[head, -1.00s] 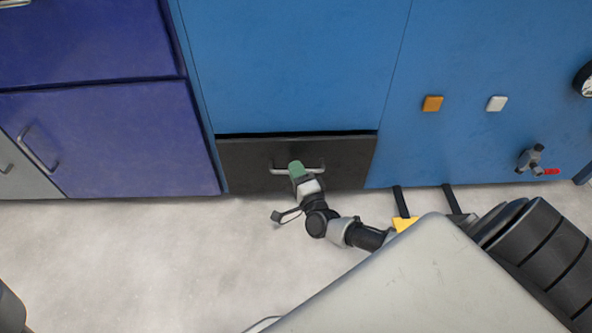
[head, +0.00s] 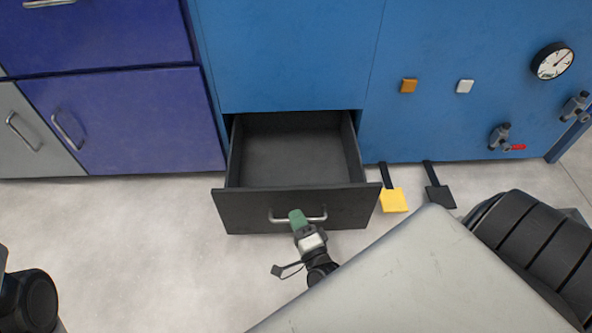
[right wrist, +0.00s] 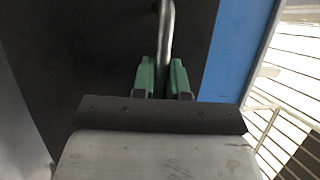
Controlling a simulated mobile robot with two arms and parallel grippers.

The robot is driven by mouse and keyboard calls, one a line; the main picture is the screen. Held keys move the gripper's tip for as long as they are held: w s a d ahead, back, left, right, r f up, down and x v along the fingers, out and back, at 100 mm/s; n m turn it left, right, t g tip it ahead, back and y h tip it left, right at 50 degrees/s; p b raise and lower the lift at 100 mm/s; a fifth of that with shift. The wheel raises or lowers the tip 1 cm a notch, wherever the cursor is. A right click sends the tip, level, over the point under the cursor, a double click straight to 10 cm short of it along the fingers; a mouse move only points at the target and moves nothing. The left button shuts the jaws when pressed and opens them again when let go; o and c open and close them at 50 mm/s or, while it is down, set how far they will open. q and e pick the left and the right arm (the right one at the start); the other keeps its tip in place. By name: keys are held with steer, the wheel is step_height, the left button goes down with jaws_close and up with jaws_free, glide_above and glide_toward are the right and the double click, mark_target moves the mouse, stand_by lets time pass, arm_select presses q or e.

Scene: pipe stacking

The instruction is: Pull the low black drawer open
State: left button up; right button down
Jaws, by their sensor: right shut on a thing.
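The low black drawer (head: 240,211) stands well out from the blue cabinet, and its empty interior (head: 290,150) shows from above. Its silver bar handle (head: 317,218) runs across the front. My right gripper (head: 297,217) is shut on the handle, its green fingers around the bar. In the right wrist view the green fingers (right wrist: 162,78) are on either side of the handle (right wrist: 166,35), against the dark drawer front. My left gripper is not in view; only a dark part shows at the lower left of the head view.
The blue cabinet (head: 290,50) carries orange and white buttons, a gauge (head: 552,61) and valves (head: 502,137). A yellow pedal (head: 393,200) and a black pedal (head: 440,196) sit right of the drawer. Purple cupboards (head: 140,120) stand left. The pale floor (head: 130,240) in front is clear.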

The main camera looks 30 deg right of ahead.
steer(key=shift+s+a, duration=0.5)
steer(key=shift+s, duration=0.35)
steer(key=c, duration=1.2)
jaws_free()
steer(key=shift+o, duration=0.2)
